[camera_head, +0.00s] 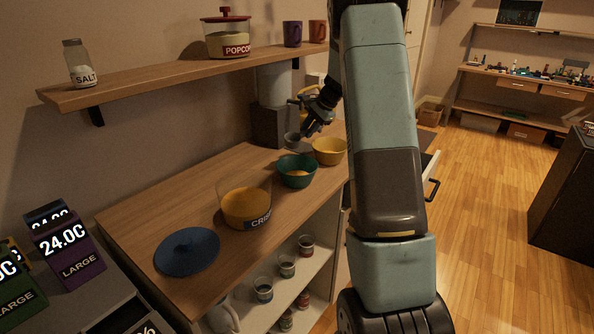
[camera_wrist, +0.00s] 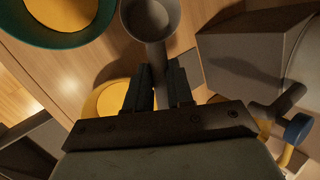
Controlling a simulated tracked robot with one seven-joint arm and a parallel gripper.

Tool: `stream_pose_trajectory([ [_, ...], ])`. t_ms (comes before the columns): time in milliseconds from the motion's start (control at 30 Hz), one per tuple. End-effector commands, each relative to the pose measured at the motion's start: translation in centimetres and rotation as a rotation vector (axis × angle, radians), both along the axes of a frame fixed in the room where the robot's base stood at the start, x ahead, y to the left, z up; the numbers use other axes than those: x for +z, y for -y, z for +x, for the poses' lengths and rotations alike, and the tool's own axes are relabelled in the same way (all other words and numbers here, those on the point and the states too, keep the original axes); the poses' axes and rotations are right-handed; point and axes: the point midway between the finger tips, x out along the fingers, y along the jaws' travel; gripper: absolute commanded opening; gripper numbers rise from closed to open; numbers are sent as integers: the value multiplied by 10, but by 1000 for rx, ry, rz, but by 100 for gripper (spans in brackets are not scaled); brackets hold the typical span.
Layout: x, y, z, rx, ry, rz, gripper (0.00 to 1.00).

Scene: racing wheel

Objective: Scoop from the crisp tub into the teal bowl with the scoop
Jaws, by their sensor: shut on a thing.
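My gripper (camera_head: 314,122) is shut on the handle of a grey scoop (camera_head: 292,139). In the wrist view, the fingers (camera_wrist: 158,90) grip the handle and the scoop's round cup (camera_wrist: 150,18) looks empty. The scoop is above the counter, behind the teal bowl (camera_head: 296,181), and apart from it. The bowl holds some orange-yellow contents; its rim also shows at the upper left of the wrist view (camera_wrist: 72,45). The clear crisp tub (camera_head: 232,191) stands open on the counter, nearer the camera than the bowl, partly filled with orange-yellow contents.
A yellow bowl (camera_head: 330,153) stands right of the teal bowl. A dark grey machine (camera_head: 273,124) stands behind the scoop. The wall shelf (camera_head: 170,74) hangs above, holding a popcorn jar (camera_head: 228,38), salt jar and mugs.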

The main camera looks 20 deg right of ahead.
Motion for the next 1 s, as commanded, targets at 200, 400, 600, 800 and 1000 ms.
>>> stream_pose_trajectory([
  [200,-14,3,12,0,-89,21,0],
  [400,-16,6,23,1,-174,42,0],
  [600,-14,8,30,0,-245,60,0],
  [800,-13,9,34,-1,-282,69,0],
  [1000,-13,9,35,0,-291,71,0],
])
